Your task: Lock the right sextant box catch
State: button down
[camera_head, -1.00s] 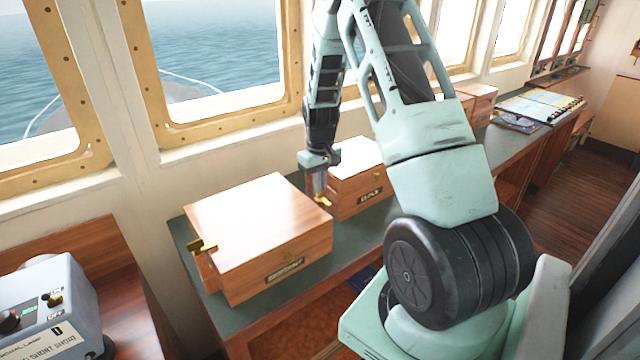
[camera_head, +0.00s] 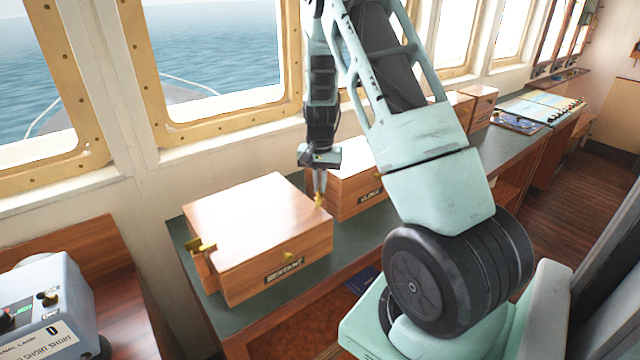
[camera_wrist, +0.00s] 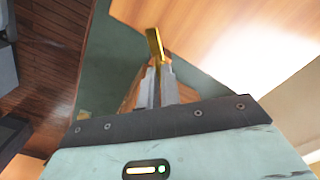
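The wooden sextant box (camera_head: 250,225), with a dark label on its front, stands closed on the green-topped counter. Its left brass catch (camera_head: 201,247) sticks out at the left side. The right brass catch (camera_head: 319,201) is at the box's right side, partly hidden by my fingers in the head view. My gripper (camera_head: 319,188) points down at that catch. In the wrist view, my fingers (camera_wrist: 161,72) are close together, with their tips at the lower end of the brass catch (camera_wrist: 155,42). Whether the catch is pinched between them or only touched is unclear.
A second wooden box (camera_head: 352,190) stands close behind my gripper, leaving a narrow gap. A brass keyhole plate (camera_head: 288,256) is on the sextant box's front. A grey signal lamp unit (camera_head: 45,305) is at lower left. The window wall (camera_head: 225,165) bounds the counter behind.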

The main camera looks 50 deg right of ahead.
jog(key=m, duration=0.4)
jog(key=shift+r+m, duration=0.1)
jog(key=shift+m, duration=0.2)
jog(key=m+p, duration=0.1)
jog(key=m, duration=0.3)
jog(key=shift+m, duration=0.3)
jog(key=c, duration=1.6)
grip_release()
notch_tip(320, 180, up, 17)
jog(key=b, duration=0.3)
jog(key=shift+r, duration=0.15)
